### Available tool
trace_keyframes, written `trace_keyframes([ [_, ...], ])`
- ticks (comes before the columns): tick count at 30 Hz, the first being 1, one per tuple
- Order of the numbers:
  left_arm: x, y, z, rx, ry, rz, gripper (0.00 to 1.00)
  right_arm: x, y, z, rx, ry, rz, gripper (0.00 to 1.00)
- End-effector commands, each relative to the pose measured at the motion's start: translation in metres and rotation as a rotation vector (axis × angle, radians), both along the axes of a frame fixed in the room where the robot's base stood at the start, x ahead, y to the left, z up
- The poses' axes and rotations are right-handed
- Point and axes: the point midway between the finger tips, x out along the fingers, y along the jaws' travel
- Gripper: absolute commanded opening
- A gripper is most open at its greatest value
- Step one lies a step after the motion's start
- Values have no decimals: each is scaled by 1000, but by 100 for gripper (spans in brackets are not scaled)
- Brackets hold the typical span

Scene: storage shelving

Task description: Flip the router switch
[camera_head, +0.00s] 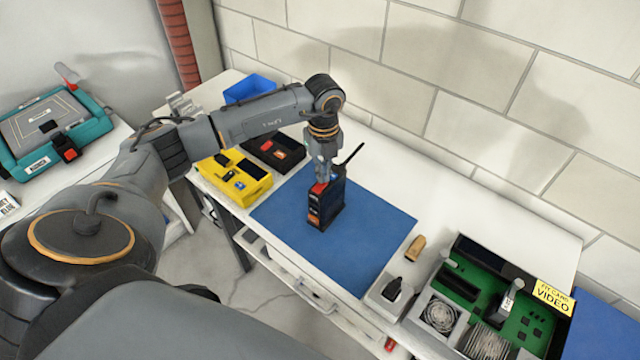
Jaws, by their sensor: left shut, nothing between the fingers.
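The router (328,207) is a black upright box with orange-red marks on its front and a black antenna. It stands on the blue mat (375,240) on the white table. My left arm reaches over from the left, and my left gripper (322,182) points down at the top of the router. The gripper is shut and holds nothing. Its tips are at or just above a red part on the router's top; I cannot tell whether they touch. That red part may be the switch, and its position is hidden by the fingers. My right gripper is not in view.
A yellow box (236,180), a black box (273,150) and a blue bin (249,90) stand left of the mat. A green circuit board (510,320) and a small brown block (415,248) are at the right. A brick wall is behind. The mat's right part is clear.

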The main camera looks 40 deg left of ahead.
Motion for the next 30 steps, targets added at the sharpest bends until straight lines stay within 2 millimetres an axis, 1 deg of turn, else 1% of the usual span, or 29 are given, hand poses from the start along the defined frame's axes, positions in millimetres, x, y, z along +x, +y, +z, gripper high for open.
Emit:
trace_keyframes([
  [24,0,0,-13,-1,1,0,0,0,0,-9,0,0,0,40],
  [30,0,0,-8,0,1,0,0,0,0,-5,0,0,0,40],
])
